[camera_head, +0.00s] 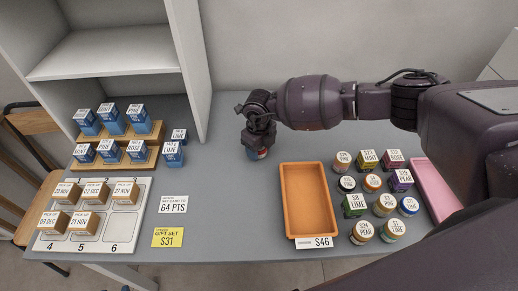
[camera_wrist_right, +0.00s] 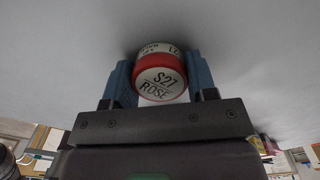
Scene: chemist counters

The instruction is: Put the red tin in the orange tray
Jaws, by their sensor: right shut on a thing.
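My right gripper (camera_head: 259,140) is at the back of the grey counter, left of and behind the orange tray. It is shut on a round tin with a red band (camera_wrist_right: 162,66), which shows between the two blue fingers in the right wrist view. The tin's white lid reads S27 ROSE. In the head view only a small part of the tin (camera_head: 257,154) shows under the fingers; I cannot tell whether it touches the counter. My left gripper is out of view.
Several tins and small boxes (camera_head: 363,231) stand right of the orange tray, with a pink tray (camera_head: 436,192) beyond them. Blue boxes (camera_head: 137,118) on wooden steps, a numbered white board (camera_head: 126,222) and price cards (camera_head: 173,204) are at the left. The counter between cards and orange tray is clear.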

